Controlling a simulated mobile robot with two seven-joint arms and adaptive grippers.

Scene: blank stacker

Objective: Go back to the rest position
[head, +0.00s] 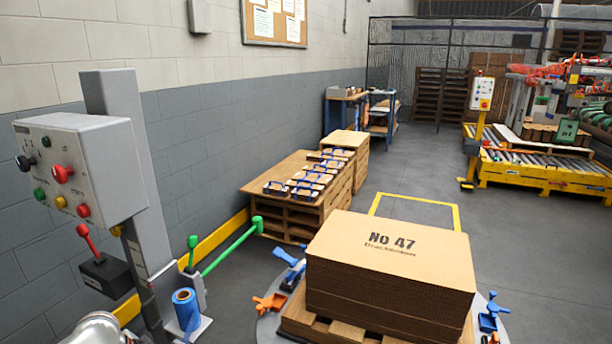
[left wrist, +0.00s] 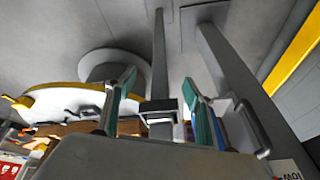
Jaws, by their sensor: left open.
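My left gripper (left wrist: 158,88) shows in the left wrist view, its two teal-padded fingers apart with nothing held between them. Behind the fingers are a grey post, a round grey base and a yellow curved edge, seen at a steep tilt. In the head view only a pale rounded piece, probably of my left arm, shows at the bottom left corner. The left fingers are not visible there. My right gripper is in neither view.
A grey control box (head: 75,160) on a post stands close at left, with a blue roll (head: 186,308) below. A cardboard stack (head: 390,258) marked "No 47" sits on a pallet at front. Beyond are a loaded pallet (head: 308,212) and a roller conveyor (head: 548,172). Floor between is clear.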

